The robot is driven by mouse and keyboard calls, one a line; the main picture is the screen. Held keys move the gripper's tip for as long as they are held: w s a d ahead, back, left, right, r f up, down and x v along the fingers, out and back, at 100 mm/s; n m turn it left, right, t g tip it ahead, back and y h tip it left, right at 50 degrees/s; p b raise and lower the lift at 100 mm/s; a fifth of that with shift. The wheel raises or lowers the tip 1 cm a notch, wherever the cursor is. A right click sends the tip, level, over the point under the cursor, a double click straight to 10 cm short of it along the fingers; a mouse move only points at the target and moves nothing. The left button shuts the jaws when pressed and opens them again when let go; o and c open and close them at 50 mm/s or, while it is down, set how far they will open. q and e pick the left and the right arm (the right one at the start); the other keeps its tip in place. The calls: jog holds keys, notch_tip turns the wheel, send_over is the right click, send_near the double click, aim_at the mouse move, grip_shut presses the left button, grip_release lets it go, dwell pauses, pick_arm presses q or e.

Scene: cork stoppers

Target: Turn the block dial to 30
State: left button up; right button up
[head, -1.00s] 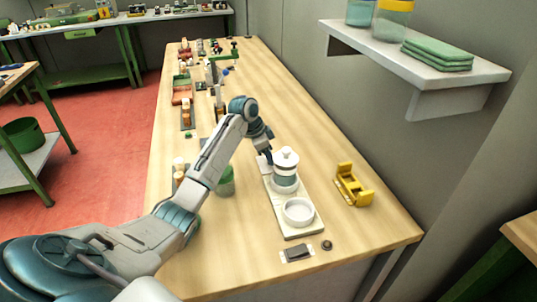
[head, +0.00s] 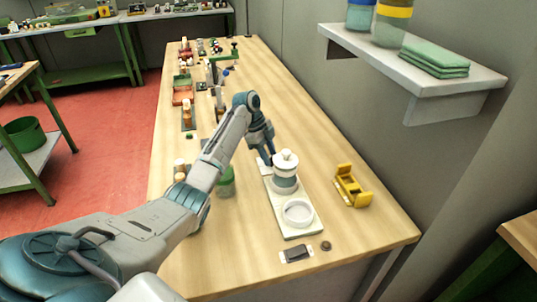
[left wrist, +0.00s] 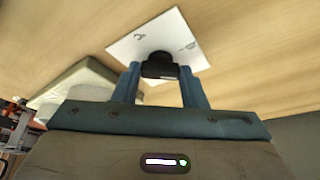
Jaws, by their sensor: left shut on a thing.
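The dial is a black knob (left wrist: 160,66) on a white plate (left wrist: 140,38) with dark marks, one like a 3, in the left wrist view. My left gripper (left wrist: 161,74) is shut on the knob, one blue finger on each side. The full scale and the dial's setting cannot be read. In the head view my left gripper (head: 267,160) is low over the table, just behind a white lidded jar (head: 285,165); there the knob is hidden. My right gripper is not in view.
The jar and a white ring-shaped dish (head: 298,212) stand on a pale board (head: 292,232). A yellow holder (head: 350,186) is to the right, a green cup (head: 226,183) to the left. A shelf (head: 455,78) juts from the wall.

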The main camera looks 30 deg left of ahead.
pick_arm(q)
jog(key=m+g, duration=0.1)
jog(key=m, duration=0.2)
jog(key=shift+w, duration=0.2)
jog(key=shift+m+g, duration=0.4)
jog(key=shift+m, duration=0.5)
jog(key=shift+w+d+r+m+g, duration=0.1)
jog(key=shift+m+g, duration=0.15)
jog(key=shift+m, duration=0.35)
jog(key=shift+w+m+g, duration=0.1)
jog(key=shift+m+g, duration=0.15)
jog(key=shift+m, duration=0.35)
jog(key=shift+m+g+y+p, duration=0.35)
jog(key=shift+m+p, duration=0.25)
jog(key=shift+m, duration=0.9)
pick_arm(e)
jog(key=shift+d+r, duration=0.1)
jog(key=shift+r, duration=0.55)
pick_arm(q)
jog(key=shift+y, duration=0.25)
jog(key=o, duration=1)
jog(key=shift+w, duration=0.1)
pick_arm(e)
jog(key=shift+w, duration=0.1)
